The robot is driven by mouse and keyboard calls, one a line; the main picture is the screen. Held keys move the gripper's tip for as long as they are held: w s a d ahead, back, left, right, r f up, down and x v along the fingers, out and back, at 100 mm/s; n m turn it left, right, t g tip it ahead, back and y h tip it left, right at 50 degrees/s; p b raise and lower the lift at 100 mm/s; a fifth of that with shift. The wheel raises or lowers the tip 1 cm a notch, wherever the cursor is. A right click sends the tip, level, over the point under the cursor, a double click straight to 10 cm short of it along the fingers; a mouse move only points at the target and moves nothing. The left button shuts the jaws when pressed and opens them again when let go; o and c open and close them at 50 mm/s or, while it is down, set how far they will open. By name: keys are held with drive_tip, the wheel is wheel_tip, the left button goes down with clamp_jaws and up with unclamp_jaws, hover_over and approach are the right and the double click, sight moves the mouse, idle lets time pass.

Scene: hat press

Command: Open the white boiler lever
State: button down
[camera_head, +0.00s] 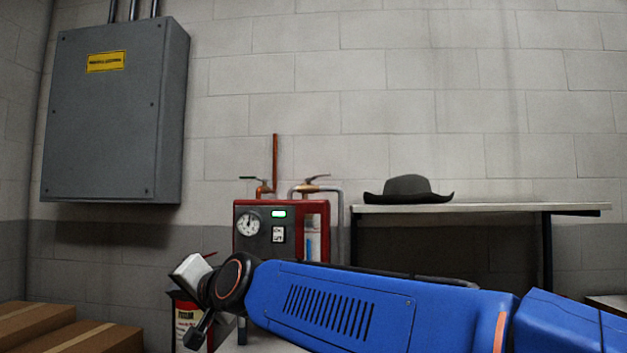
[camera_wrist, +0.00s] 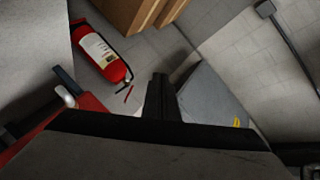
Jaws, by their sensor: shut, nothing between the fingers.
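The red boiler (camera_head: 322,220) stands against the wall in the head view, with a dark front panel, a round gauge and a lit green display. On its top right is a valve with a pale greyish lever (camera_head: 317,178), which looks like the white one. On its top left is a valve with a dark green handle (camera_head: 249,178). In the wrist view, part of the red boiler (camera_wrist: 92,104) shows at the left, with a dark handle and a pale piece beside it. My gripper (camera_wrist: 158,88) is shut and empty, apart from both levers. My blue arm hides the boiler's lower part.
A red fire extinguisher (camera_head: 186,318) stands low left, also in the wrist view (camera_wrist: 103,52). Cardboard boxes (camera_head: 90,338) sit at the lower left. A grey cabinet (camera_head: 105,130) hangs on the wall. A table (camera_head: 500,208) with a dark hat (camera_head: 408,188) stands right of the boiler.

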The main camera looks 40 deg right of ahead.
drive_tip(key=w+d+r+m+t+h, duration=0.1)
drive_tip(key=w+d+r+m+h, duration=0.35)
drive_tip(key=r, duration=0.45)
drive_tip(key=w+d+r+m+t+h, duration=0.1)
drive_tip(key=d+r+m+t+h, duration=0.1)
drive_tip(key=d+r+m+h, duration=0.45)
drive_tip(key=w+d+r+m+t+h, duration=0.1)
drive_tip(key=w+d+r+m+h, duration=0.2)
drive_tip(key=r+m, duration=0.7)
drive_tip(key=s+d+r+m+g+h, duration=0.1)
drive_tip(key=d+r+m+g+h, duration=0.55)
drive_tip(key=d+m, duration=0.3)
drive_tip(key=m+g+y, duration=0.1)
drive_tip(key=m+g, duration=1.1)
drive_tip(key=m, duration=0.2)
approach(321, 175)
drive_tip(key=shift+n, duration=0.25)
drive_tip(key=d, duration=0.6)
drive_tip(key=shift+w+d, duration=0.2)
drive_tip(key=shift+d, duration=0.05)
drive_tip(key=shift+s, duration=0.15)
